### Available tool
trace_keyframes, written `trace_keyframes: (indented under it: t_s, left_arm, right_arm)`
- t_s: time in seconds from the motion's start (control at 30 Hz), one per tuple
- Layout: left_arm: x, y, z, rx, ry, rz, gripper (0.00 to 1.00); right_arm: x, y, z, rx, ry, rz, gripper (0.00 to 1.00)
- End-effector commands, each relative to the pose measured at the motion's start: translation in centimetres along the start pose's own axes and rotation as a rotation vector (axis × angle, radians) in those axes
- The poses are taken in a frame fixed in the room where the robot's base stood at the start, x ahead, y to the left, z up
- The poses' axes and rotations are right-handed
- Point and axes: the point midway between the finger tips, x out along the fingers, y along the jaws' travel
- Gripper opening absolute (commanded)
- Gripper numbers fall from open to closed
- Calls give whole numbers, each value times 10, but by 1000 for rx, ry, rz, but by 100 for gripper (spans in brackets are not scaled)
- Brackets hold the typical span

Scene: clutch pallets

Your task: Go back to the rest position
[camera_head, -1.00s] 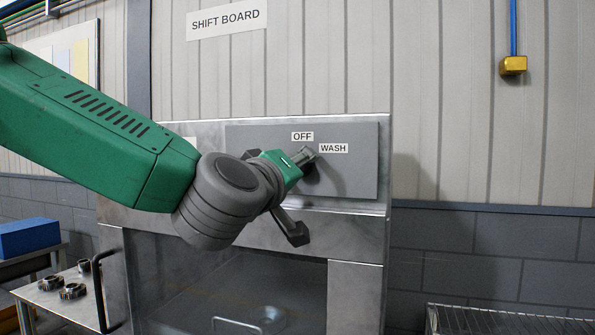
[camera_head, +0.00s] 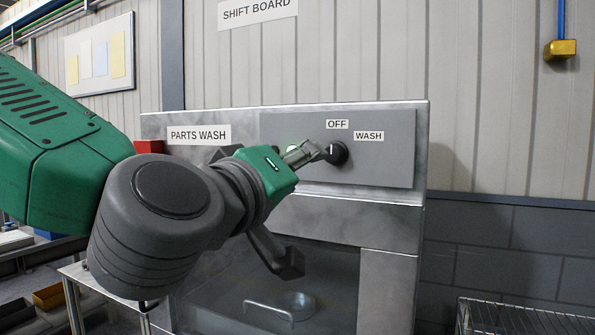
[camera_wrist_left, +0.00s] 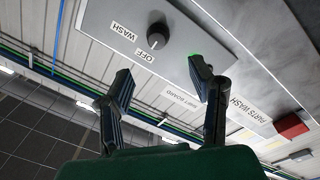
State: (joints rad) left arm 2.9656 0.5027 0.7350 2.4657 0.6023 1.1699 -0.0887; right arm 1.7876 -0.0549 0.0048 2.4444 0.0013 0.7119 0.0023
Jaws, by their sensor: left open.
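My left gripper (camera_head: 312,208) is open and empty in front of the grey control panel (camera_head: 385,125) of the parts washer. Its upper finger overlaps the panel just left of the black knob (camera_head: 338,153) in the head view. The lower finger hangs in front of the washer's front. In the left wrist view the open fingers (camera_wrist_left: 162,72) stand apart, and the knob (camera_wrist_left: 158,36) shows beyond them, clear of both. The OFF label (camera_head: 337,124) and the WASH label (camera_head: 369,135) are beside the knob. My right gripper is not in view.
A green light (camera_head: 292,148) is partly behind the finger. The washer has a PARTS WASH sign (camera_head: 199,135) and a door handle (camera_head: 268,312). A wire rack (camera_head: 520,318) stands at lower right.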

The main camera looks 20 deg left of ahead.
Motion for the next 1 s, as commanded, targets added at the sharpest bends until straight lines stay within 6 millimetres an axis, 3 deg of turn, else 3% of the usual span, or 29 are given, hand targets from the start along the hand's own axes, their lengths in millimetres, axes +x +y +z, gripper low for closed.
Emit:
trace_keyframes:
  t_s: [0.47,0.57,0.67,0.77,0.87,1.0]
  left_arm:
    - [-2,0,0,1,0,0,49]
    - [1,-8,8,10,-14,-12,49]
    - [10,-35,34,40,-65,-51,49]
    - [22,-82,78,92,-154,-114,49]
    - [26,-140,131,155,-268,-188,49]
    - [13,-221,202,239,-438,-282,49]
  right_arm:
    - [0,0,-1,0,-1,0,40]
    - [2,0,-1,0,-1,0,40]
    - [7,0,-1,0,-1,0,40]
    - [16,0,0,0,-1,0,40]
    - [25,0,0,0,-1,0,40]
    - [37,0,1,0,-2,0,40]
